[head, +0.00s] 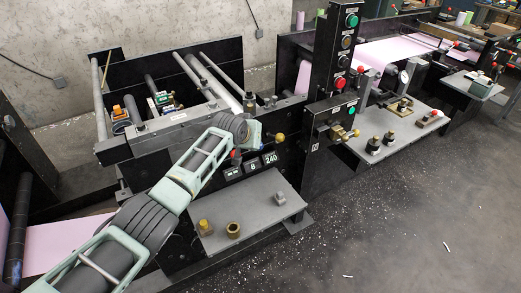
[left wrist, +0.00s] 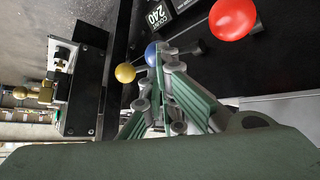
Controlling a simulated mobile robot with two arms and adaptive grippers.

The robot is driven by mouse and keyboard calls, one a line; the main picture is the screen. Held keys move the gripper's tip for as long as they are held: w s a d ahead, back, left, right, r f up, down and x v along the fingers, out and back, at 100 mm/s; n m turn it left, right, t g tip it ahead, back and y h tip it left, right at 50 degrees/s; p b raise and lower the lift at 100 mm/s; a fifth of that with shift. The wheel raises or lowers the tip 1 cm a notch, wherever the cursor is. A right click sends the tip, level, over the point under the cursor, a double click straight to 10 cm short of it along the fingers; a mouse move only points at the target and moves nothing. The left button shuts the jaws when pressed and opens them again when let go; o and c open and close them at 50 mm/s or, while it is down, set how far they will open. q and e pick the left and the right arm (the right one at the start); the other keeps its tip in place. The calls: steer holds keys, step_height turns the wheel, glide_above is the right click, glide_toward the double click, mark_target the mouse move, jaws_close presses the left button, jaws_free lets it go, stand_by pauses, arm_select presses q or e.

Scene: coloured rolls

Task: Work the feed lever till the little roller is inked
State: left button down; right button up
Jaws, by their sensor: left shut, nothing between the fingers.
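My left arm crosses the near press unit from the lower left, and its gripper (head: 251,132) is at the control side. In the left wrist view the gripper (left wrist: 165,58) is shut with nothing held. Its tips are at a blue ball knob (left wrist: 151,50); I cannot tell if they touch it. A yellow ball knob (left wrist: 125,73) is beside it, also in the head view (head: 279,137). A red ball knob (left wrist: 232,18) is nearer the camera, also in the head view (head: 236,154). No label shows which knob is the feed lever. The little roller cannot be picked out for certain.
A counter display (head: 271,158) reads 240. A black button column (head: 340,70) stands to the right. Small fittings sit among the rollers (head: 188,75) inside the frame. The floor at right (head: 420,220) is mostly clear, with scattered scraps.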

arm_select(q)
steer(key=shift+f, duration=0.1)
stand_by(0.3)
step_height(320, 180, down, 6)
steer(key=s+b, duration=0.1)
steer(key=b, duration=0.2)
steer(key=shift+d, duration=0.3)
stand_by(0.6)
step_height(320, 180, up, 6)
steer(key=p, duration=0.4)
steer(key=shift+w+a, duration=0.3)
steer(key=shift+w, duration=0.15)
stand_by(1.2)
